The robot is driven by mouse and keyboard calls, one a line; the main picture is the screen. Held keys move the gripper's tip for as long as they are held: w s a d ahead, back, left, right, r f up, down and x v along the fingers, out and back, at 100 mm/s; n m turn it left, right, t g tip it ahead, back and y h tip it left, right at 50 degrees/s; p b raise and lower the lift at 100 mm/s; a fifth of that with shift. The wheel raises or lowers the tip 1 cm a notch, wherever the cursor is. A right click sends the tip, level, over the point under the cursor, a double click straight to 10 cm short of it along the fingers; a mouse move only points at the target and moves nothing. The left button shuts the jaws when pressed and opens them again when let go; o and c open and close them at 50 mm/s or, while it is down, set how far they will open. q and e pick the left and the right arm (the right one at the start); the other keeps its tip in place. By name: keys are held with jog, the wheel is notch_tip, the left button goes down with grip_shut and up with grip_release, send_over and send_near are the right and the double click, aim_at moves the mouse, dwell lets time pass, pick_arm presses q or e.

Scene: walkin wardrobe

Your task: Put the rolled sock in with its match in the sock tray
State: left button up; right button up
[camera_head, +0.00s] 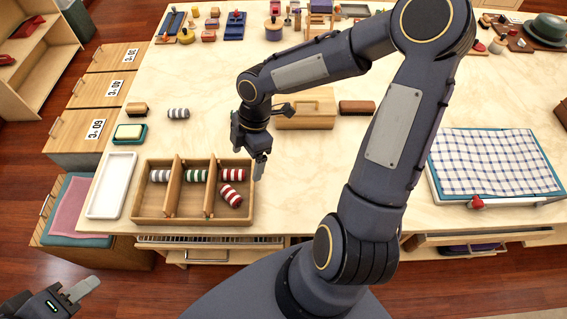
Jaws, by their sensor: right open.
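The wooden sock tray (136,206) stands near the table's front edge and has three compartments. A grey-and-white striped rolled sock (159,176) lies in its left compartment and a green-and-white one (196,176) in the middle. The right compartment holds a red-and-white sock (233,175) and a second, tilted red-and-white sock (231,196). Another grey-and-white rolled sock (178,113) lies loose on the table behind the tray. My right gripper (260,168) is open, pointing down beside the tray's back right corner, with nothing visible in it. My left gripper (82,291) is low at the front left, away from the table; its jaw opening is unclear.
A white tray (111,186) stands left of the sock tray, with a soap dish (130,134) and a brush (136,109) behind. A wooden box (307,112) is behind my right gripper. A checked cloth (492,160) lies at the right.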

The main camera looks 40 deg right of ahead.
jog(key=s+d+r+m+t, duration=0.2)
jog(key=s+r+m+t, duration=0.4)
jog(key=s+r+m, duration=0.7)
jog(key=s+m, duration=0.2)
jog(key=m, duration=0.4)
jog(key=shift+d+y, duration=0.3)
jog(key=shift+d, duration=0.05)
